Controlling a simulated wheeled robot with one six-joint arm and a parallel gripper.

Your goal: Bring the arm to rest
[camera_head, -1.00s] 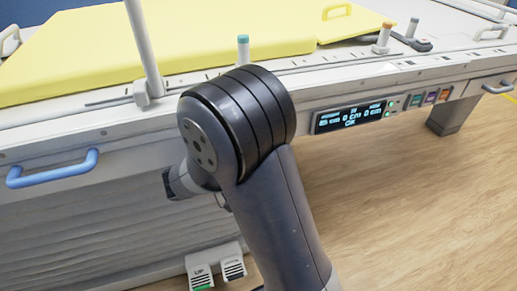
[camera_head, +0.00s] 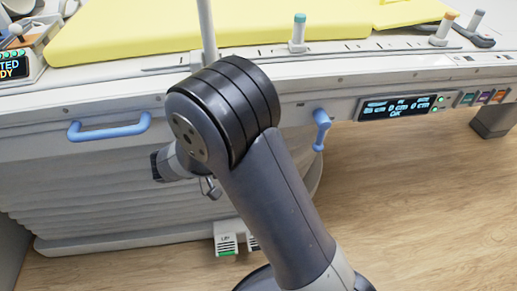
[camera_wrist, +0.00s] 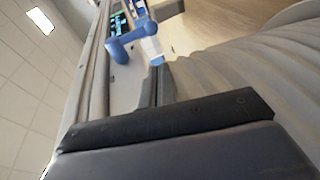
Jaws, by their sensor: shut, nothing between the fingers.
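My arm rises from the bottom of the head view, bent at a large black-ringed joint (camera_head: 225,112) in front of the table's side. Beyond the joint, a short grey part with a dark end points left and down, below the blue side handle (camera_head: 110,128). In the wrist view my gripper (camera_wrist: 158,78) shows as dark fingers close together beyond a dark body, shut and empty. A blue lever (camera_wrist: 127,44) appears just past the fingertips there; I cannot tell the exact gap. It also shows in the head view (camera_head: 321,128), right of the joint.
The table (camera_head: 60,100) carries a yellow pad (camera_head: 120,35), an upright post and teal- and orange-topped pegs. A lit display (camera_head: 393,107) is on its side and a monitor (camera_head: 20,67) stands at left. Foot pedals (camera_head: 226,244) are below. Wooden floor (camera_head: 420,200) is open at right.

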